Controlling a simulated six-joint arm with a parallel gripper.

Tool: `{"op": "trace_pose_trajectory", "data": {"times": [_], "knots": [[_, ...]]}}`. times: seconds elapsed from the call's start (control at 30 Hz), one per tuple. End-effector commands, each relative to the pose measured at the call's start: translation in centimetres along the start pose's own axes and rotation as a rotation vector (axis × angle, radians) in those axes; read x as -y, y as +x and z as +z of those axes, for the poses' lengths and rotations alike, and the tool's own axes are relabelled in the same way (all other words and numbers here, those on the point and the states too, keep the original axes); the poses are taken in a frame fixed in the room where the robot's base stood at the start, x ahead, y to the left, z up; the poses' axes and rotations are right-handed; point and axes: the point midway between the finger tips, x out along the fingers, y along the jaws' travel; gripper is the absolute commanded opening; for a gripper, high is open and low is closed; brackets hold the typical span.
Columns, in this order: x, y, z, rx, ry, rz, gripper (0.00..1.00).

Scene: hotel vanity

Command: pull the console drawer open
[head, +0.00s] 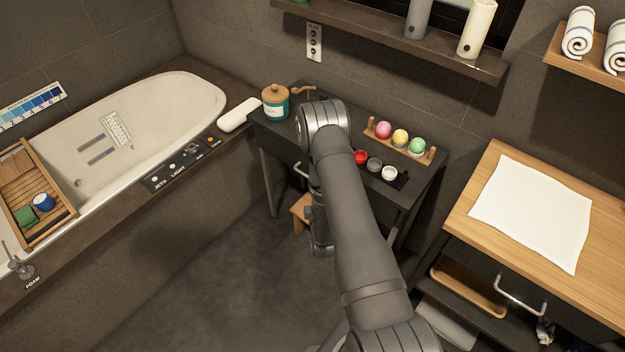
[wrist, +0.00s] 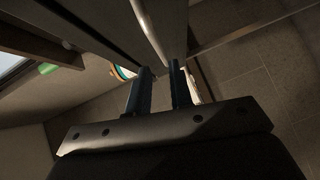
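The dark console (head: 275,150) stands against the back wall in the head view. Its drawer front faces me and a metal handle (head: 301,170) shows just left of my arm; my arm hides part of the front. The drawer looks shut, though much of it is hidden. In the wrist view, my gripper (wrist: 161,72) has its two dark fingers apart with nothing held between them. A pale metal bar (wrist: 152,28), apparently the handle, runs just beyond the fingertips. I cannot tell whether it lies between them. The fingertips are hidden in the head view.
A teal jar (head: 275,103), a rack of coloured balls (head: 400,138) and small round pots (head: 375,165) stand on the console. A wooden stool (head: 300,210) is partly under it. A bathtub (head: 130,130) lies left, a wood-topped cabinet (head: 470,215) right. Open floor lies in front.

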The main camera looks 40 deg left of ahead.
Motion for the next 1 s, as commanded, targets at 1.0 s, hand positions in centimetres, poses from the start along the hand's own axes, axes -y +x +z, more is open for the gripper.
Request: {"op": "trace_pose_trajectory", "data": {"times": [1.0], "knots": [[0.0, 7.9, 0.0, -0.001, 0.001, -0.001, 0.00]]}}
